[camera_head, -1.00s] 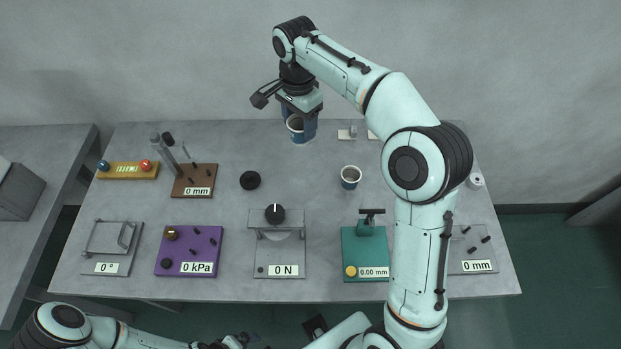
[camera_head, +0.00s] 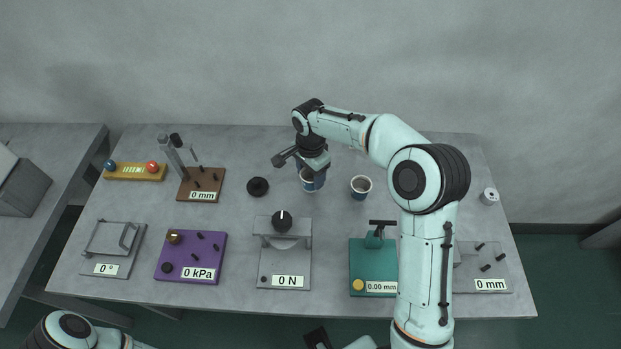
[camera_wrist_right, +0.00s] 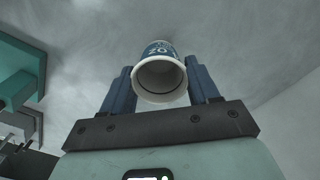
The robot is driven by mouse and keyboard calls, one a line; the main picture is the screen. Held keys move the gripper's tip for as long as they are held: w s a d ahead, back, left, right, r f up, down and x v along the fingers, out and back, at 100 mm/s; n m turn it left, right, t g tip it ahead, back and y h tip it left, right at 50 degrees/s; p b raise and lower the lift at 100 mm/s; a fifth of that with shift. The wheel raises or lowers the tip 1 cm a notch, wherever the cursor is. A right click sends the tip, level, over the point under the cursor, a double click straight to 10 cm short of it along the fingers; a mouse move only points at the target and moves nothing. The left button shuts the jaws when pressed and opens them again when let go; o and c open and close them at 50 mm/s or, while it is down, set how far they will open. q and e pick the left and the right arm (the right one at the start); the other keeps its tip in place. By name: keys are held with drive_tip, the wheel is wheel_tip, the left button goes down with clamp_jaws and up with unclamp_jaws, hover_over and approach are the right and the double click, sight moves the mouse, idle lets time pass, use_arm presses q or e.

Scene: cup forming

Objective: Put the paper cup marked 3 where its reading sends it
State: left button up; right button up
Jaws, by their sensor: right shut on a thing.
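My right gripper (camera_head: 312,168) is shut on a paper cup (camera_head: 313,184) with a white rim and a blue band. In the right wrist view the cup (camera_wrist_right: 160,80) sits between the two blue fingers (camera_wrist_right: 161,88), its open mouth toward the camera. Part of its print reads like "20"; I see no 3 on it. I cannot tell whether its base touches the table. A second paper cup (camera_head: 361,187), blue and white with a dark inside, stands upright just right of it.
Along the table's front stand a grey 0° plate (camera_head: 108,250), a purple kPa box (camera_head: 190,256), a grey N press (camera_head: 284,255), a teal mm gauge (camera_head: 372,266) and a grey mm plate (camera_head: 485,267). A brown mm stand (camera_head: 202,184), yellow bar (camera_head: 134,171) and black knob (camera_head: 257,187) lie behind.

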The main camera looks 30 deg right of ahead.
drive_tip(key=shift+f, duration=1.25)
drive_tip(key=shift+f, duration=0.2)
drive_tip(key=o, duration=1)
drive_tip(key=shift+r, duration=0.5)
wheel_tip(320, 180, up, 12)
drive_tip(key=shift+f+p, duration=0.25)
drive_tip(key=shift+p, duration=0.3)
